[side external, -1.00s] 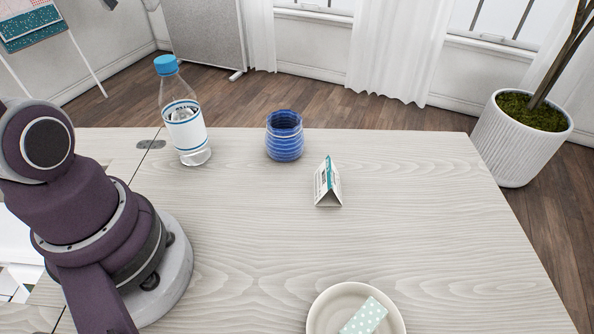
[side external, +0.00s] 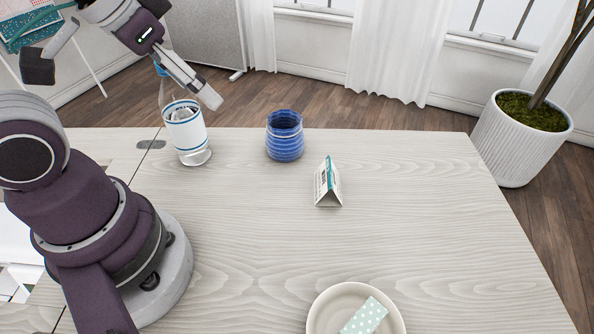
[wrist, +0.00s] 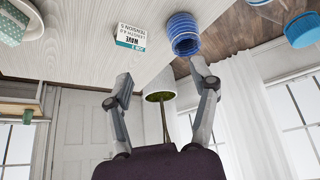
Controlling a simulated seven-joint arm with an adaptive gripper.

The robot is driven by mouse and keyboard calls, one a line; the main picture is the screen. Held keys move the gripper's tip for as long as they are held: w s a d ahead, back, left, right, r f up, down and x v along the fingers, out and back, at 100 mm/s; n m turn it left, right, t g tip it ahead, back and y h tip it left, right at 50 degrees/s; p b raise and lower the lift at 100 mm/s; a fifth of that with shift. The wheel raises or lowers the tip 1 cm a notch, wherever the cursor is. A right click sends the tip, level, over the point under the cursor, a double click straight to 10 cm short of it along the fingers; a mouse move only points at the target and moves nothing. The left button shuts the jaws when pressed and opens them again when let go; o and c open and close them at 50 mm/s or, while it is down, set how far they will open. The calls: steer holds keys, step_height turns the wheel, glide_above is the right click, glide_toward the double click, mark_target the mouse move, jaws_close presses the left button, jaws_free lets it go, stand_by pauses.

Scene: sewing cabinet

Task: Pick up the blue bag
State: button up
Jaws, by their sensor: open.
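I see no clear blue bag. A pale teal packet with white dots (side external: 365,317) lies in the white dish (side external: 313,318) at the front; in the wrist view it shows at the upper left corner (wrist: 10,30). A blue ribbed cup (side external: 285,143) stands at the back of the table and shows near the top of the wrist view (wrist: 184,38). My gripper (side external: 208,97) is raised at the upper left, overlapping the bottle's upper part in the side view. In the wrist view my gripper (wrist: 160,72) has its fingers wide apart with nothing between them.
A clear bottle (side external: 187,135) with a blue cap stands left of the cup. A white and teal folded card (side external: 328,185) stands mid-table. The table (side external: 430,220) is clear on the right. A potted plant (side external: 520,145) stands on the floor beyond its right edge.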

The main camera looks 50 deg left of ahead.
stand_by(0.4)
steer(key=o, duration=0.8)
steer(key=shift+c, duration=0.2)
steer(key=n+g+y, duration=0.2)
steer(key=n+g, duration=0.3)
steer(key=n, duration=1.1)
glide_above(284, 121)
steer(key=s+d, duration=0.2)
steer(key=d, duration=0.2)
step_height(284, 121, down, 6)
steer(key=shift+s+r, duration=0.1)
steer(key=f, duration=0.3)
steer(key=a+f, duration=0.1)
steer(key=f, duration=0.6)
steer(key=shift+a, duration=0.4)
